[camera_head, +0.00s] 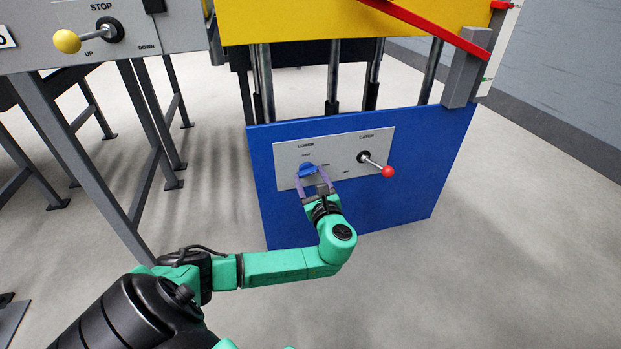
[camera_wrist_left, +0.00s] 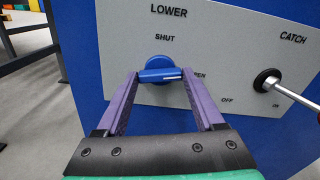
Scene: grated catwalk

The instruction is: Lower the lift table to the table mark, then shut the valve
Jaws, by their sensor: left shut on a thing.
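The lift table has a yellow upper body (camera_head: 300,22) on grey posts above a blue base (camera_head: 400,200). On the base's grey panel (camera_head: 340,148), the blue valve knob (camera_wrist_left: 160,72) sits under the label LOWER, between SHUT and OPEN. Its white line points right, toward OPEN. My left gripper (camera_head: 312,178) is shut on the knob, with its purple fingers on either side of it in the left wrist view (camera_wrist_left: 160,85). A white scale (camera_head: 497,50) with a green mark (camera_head: 486,80) stands at the upper right. My right gripper is out of view.
A CATCH lever with a red ball (camera_head: 387,171) sticks out close to the right of the knob. A red bar (camera_head: 430,27) slants down to a grey block (camera_head: 464,66). A grey STOP panel with a yellow-ball lever (camera_head: 67,41) stands left. The floor right is clear.

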